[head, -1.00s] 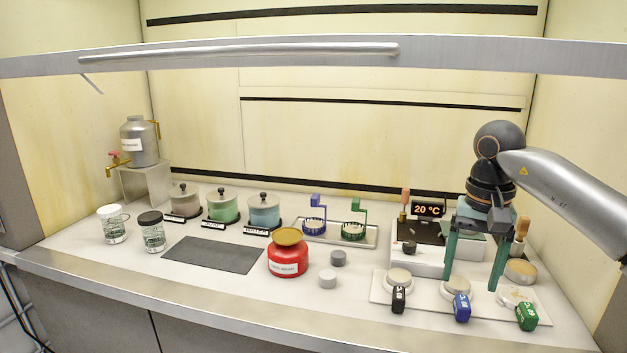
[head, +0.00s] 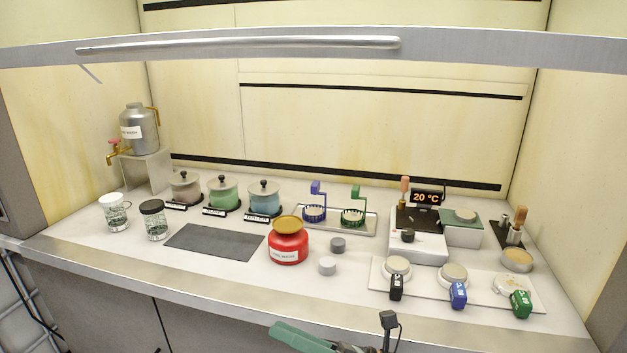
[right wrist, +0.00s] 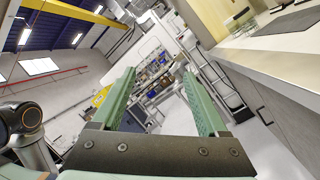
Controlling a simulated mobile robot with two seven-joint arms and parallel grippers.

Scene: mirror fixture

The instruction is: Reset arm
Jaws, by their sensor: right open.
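My right gripper (head: 303,338) shows at the bottom edge of the head view, in front of the bench's front edge and below it. Only a green finger and a dark part of it show there; the rest is cut off by the frame. In the right wrist view, my right gripper (right wrist: 160,80) has its two green fingers wide apart, with nothing between them. The fingers point out over the room, away from the bench top. My left gripper is not in the head view.
The bench (head: 130,262) carries a red jar (head: 288,246), a dark mat (head: 213,248), lidded pots, glass jars and a heater (head: 418,250). A white tray (head: 425,292) with several dishes is at the front right. A metal bar (head: 240,45) crosses above. The wrist view shows open floor and shelving.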

